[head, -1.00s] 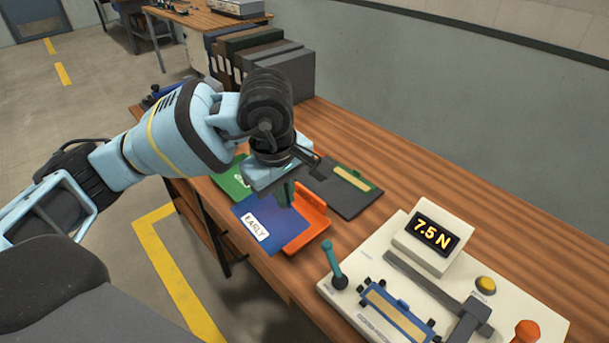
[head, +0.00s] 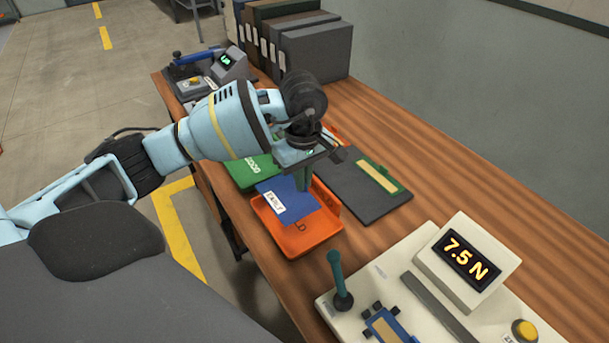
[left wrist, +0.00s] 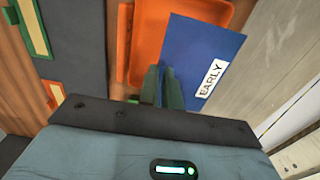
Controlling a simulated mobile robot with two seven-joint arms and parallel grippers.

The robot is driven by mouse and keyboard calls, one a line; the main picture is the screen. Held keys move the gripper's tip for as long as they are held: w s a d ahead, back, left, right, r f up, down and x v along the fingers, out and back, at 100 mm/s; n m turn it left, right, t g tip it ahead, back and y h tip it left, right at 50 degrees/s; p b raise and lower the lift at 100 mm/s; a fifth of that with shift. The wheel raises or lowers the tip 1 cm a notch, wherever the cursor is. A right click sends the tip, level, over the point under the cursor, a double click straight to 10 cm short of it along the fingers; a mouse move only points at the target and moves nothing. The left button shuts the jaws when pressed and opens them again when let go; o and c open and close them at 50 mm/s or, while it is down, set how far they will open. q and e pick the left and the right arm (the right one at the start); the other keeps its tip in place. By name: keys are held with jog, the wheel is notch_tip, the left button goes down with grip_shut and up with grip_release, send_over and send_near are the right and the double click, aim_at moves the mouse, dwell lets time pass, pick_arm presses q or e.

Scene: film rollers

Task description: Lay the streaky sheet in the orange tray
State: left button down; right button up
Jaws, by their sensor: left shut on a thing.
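My left gripper (head: 303,186) is shut on the upper edge of a flat blue sheet (head: 290,208) with a white label reading "EARLY". It also shows in the left wrist view (left wrist: 195,60). No streaks can be made out on its visible face. The sheet is over the orange tray (head: 300,243), covering its back left part; the tray's front edge and right side are bare. In the left wrist view the tray (left wrist: 147,42) shows beside and behind the sheet. I cannot tell whether the sheet touches the tray floor. My right gripper is not in view.
A green piece marked "GOOD" (head: 250,170) lies behind the tray. A dark board (head: 365,198) with a green-edged beige strip lies to its right. A tester with a 7.5 N display (head: 466,260) and a teal-handled lever (head: 338,280) stands in front. Binders (head: 315,52) stand at the back.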

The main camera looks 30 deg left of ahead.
pick_arm(q)
jog(key=shift+f+b, duration=0.3)
jog(key=shift+f, duration=0.45)
notch_tip(320, 180, down, 6)
jog(key=b, duration=0.3)
jog(key=shift+f+b, duration=0.5)
jog(key=shift+f, duration=0.2)
jog(key=c, duration=1.5)
grip_release()
jog(key=o, duration=0.5)
jog(key=shift+c, duration=0.2)
